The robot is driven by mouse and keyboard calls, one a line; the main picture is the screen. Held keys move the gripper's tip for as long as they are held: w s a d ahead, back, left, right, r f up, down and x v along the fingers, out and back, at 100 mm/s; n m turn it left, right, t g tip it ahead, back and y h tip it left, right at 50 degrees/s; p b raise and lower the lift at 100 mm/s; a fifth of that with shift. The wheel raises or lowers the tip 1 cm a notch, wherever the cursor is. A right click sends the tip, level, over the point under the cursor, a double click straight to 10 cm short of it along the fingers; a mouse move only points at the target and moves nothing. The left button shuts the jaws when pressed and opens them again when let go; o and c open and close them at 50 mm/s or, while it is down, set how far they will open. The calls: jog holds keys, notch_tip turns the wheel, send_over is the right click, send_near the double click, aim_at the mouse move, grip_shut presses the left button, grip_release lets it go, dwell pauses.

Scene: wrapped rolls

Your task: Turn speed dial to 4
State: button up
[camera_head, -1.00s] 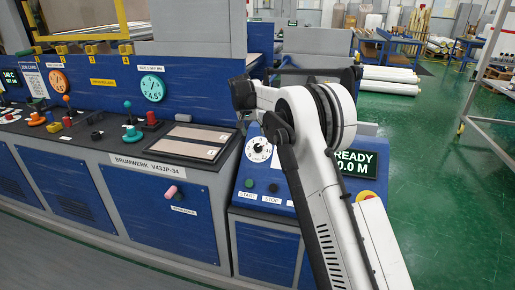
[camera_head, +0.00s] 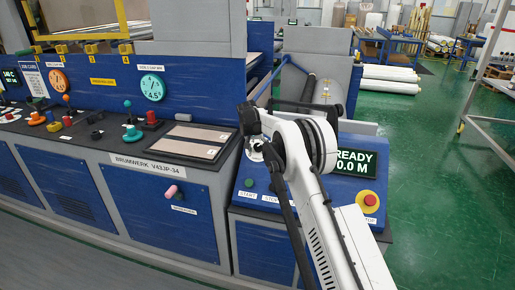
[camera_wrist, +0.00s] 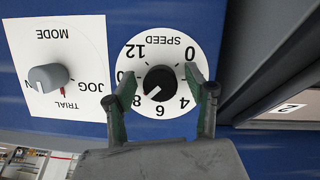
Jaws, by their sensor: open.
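The speed dial (camera_wrist: 159,83) is a black knob on a round white plate, upside down in the wrist view. The white pointer on the knob aims to the lower left, towards the 8 side of the scale. The 4 (camera_wrist: 184,102) is printed at lower right. My gripper (camera_wrist: 164,88) is open, with one green-lined finger on each side of the knob. A gap shows between each finger and the knob; depth is hard to judge. In the head view my arm partly hides the dial.
A grey mode knob (camera_wrist: 48,77) sits beside the speed dial. Below the dial in the head view are a green start button (camera_head: 249,183) and other buttons. A READY display (camera_head: 356,163) and a red stop button (camera_head: 370,200) are to the right.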

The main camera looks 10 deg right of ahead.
jog(key=c, duration=1.1)
jog(key=shift+c, duration=0.2)
jog(key=n+h+b, duration=0.1)
jog(key=n+b, duration=0.1)
jog(key=n, duration=0.1)
jog(key=shift+f+n+b, duration=0.1)
jog(key=shift+n+b, duration=0.3)
jog(key=n+h+b, duration=0.1)
jog(key=n+b, duration=0.1)
jog(key=n, duration=0.2)
jog(key=shift+h, duration=0.3)
jog(key=n+h+b, duration=0.1)
jog(key=n+b, duration=0.1)
jog(key=n, duration=0.2)
jog(key=shift+t, duration=0.3)
jog(key=shift+n+t+h+b, duration=0.3)
jog(key=shift+n+t+b, duration=0.45)
jog(key=shift+n, duration=1.65)
